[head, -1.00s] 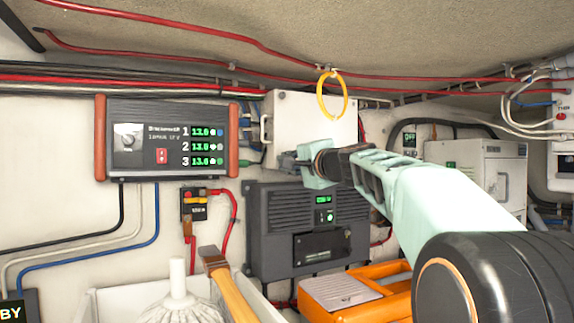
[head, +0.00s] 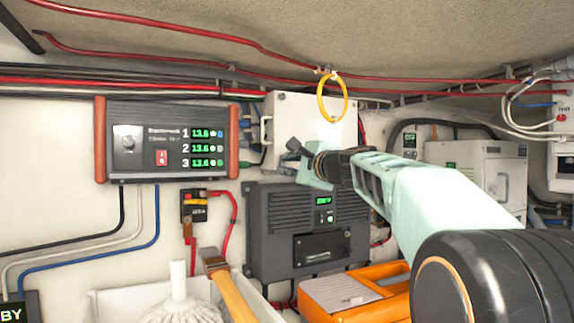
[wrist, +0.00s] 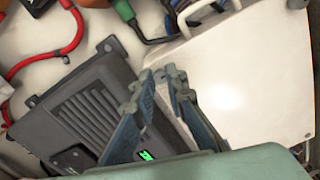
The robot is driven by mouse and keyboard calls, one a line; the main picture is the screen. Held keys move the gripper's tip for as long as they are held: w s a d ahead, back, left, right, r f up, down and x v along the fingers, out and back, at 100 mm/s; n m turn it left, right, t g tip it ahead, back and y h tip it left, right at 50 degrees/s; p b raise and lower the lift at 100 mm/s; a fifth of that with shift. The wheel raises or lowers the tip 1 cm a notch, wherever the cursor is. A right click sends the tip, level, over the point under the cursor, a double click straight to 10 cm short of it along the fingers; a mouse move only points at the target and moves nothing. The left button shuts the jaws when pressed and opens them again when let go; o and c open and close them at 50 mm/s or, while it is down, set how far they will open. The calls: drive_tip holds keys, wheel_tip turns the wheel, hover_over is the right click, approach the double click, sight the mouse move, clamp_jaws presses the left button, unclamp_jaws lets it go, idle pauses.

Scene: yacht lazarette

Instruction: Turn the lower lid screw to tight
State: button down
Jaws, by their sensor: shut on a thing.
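In the wrist view my gripper's two fingers (wrist: 160,72) stand close together near the lid's lower left edge. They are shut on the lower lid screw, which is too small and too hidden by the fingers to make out. How far the screw is turned does not show.
A dark grey unit with a green display (head: 280,225) is just below my gripper. A yellow ring (head: 321,105) hangs in front of the box. A charger panel (head: 145,165) is to the left. An orange case (head: 370,283) and a wooden handle (head: 228,285) are below.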

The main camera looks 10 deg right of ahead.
drive_tip(key=c, duration=1.9)
unclamp_jaws()
drive_tip(key=shift+c, duration=0.2)
drive_tip(key=v, duration=0.7)
drive_tip(key=shift+s, duration=0.25)
drive_tip(key=shift+d, duration=0.1)
